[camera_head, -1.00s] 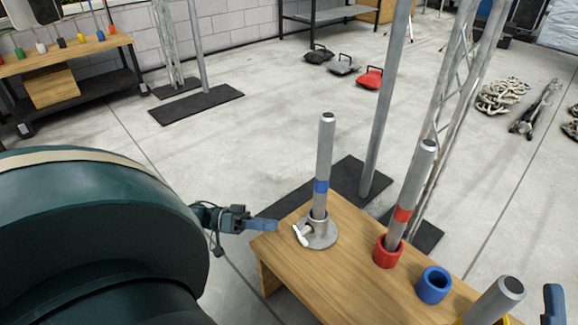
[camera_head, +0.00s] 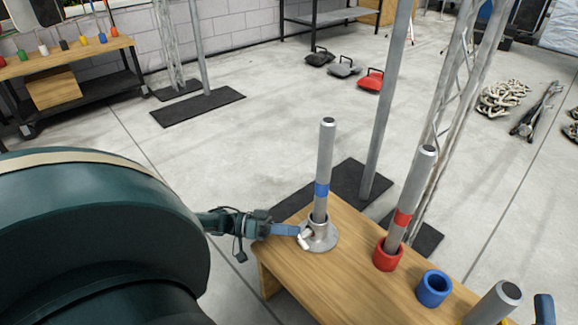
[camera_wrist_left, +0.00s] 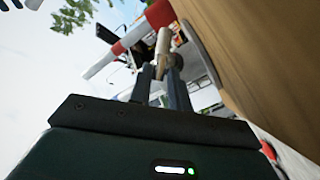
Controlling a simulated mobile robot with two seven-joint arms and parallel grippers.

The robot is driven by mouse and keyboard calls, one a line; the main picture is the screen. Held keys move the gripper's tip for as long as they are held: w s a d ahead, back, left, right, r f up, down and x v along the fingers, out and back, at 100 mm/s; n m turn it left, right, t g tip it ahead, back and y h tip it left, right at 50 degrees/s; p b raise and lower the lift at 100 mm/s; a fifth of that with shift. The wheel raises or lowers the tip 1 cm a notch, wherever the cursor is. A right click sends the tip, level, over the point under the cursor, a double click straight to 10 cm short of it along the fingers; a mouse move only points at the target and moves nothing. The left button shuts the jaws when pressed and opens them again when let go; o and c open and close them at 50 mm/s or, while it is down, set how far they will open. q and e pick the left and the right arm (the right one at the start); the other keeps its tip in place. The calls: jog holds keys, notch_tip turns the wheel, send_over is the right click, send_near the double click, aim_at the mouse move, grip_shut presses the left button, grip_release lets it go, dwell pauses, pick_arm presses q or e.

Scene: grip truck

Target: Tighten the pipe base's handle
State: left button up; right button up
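The pipe base (camera_head: 325,238) is a grey metal flange on the wooden table, and a grey pipe with a blue band (camera_head: 325,160) stands upright in it. Its small white handle (camera_head: 305,240) sticks out on the left side of the base. My left gripper (camera_head: 294,230) is at the handle, coming from the left. In the left wrist view its two fingers (camera_wrist_left: 162,75) are apart, with the pale handle (camera_wrist_left: 163,45) at the gap between the tips; contact cannot be told. Only a blue finger of my right gripper (camera_head: 544,309) shows at the right edge.
On the wooden table (camera_head: 350,285), a pipe with a red band (camera_head: 407,200) stands in a red ring (camera_head: 387,255). A blue ring (camera_head: 433,288) and another grey pipe (camera_head: 497,300) are nearer. A metal post (camera_head: 385,110) rises behind the table.

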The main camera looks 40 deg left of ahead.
pick_arm(q)
jog(key=shift+d, duration=0.1)
grip_shut()
jog(key=shift+d, duration=0.1)
